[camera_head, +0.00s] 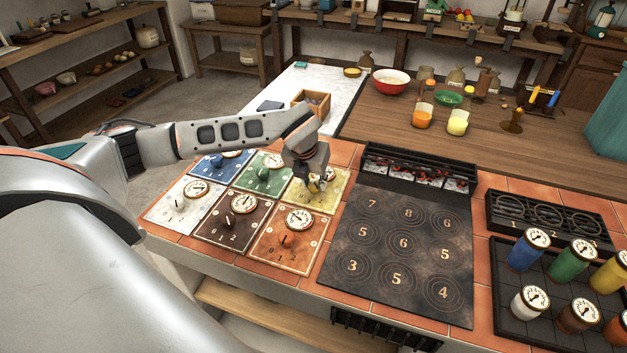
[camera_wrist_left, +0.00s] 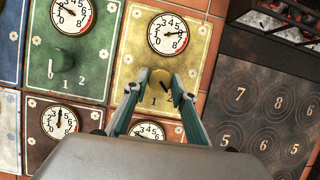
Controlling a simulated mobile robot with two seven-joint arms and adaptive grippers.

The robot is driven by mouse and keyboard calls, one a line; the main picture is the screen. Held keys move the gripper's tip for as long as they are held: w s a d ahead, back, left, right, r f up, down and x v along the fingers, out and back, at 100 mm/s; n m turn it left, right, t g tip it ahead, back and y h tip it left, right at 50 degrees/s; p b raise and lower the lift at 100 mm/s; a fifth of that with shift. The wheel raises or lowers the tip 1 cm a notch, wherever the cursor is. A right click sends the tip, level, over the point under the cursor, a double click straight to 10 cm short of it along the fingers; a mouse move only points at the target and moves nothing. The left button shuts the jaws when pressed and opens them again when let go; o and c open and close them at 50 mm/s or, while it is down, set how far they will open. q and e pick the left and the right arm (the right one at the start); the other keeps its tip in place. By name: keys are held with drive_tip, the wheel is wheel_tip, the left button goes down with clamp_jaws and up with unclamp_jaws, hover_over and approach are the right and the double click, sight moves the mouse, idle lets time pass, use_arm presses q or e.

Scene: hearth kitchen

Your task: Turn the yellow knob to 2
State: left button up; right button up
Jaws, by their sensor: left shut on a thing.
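The yellow panel (camera_head: 334,196) is at the right end of the back row of coloured panels. Its yellow knob (camera_wrist_left: 158,88) sits below a round white gauge (camera_wrist_left: 168,34) in the left wrist view. My left gripper (camera_head: 317,184) reaches down over this panel. Its two fingers (camera_wrist_left: 160,92) are on either side of the knob, shut on it. The fingers and arm hide most of the knob in the head view. The panel's numbers are partly covered, and I cannot tell the knob's exact setting. My right gripper is not in view.
The green panel (camera_wrist_left: 73,75) is just left of the yellow one, and the orange panel (camera_head: 305,248) is in front. A dark numbered plate (camera_head: 402,300) lies to the right. A small wooden box (camera_head: 318,101) stands behind on the white counter.

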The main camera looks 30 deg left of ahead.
use_arm(q)
drive_tip(key=shift+s+f, duration=0.1)
drive_tip(key=o, duration=1.1)
drive_tip(key=shift+r, duration=0.4)
drive_tip(key=v, duration=1.1)
drive_tip(key=shift+s+r, duration=0.15)
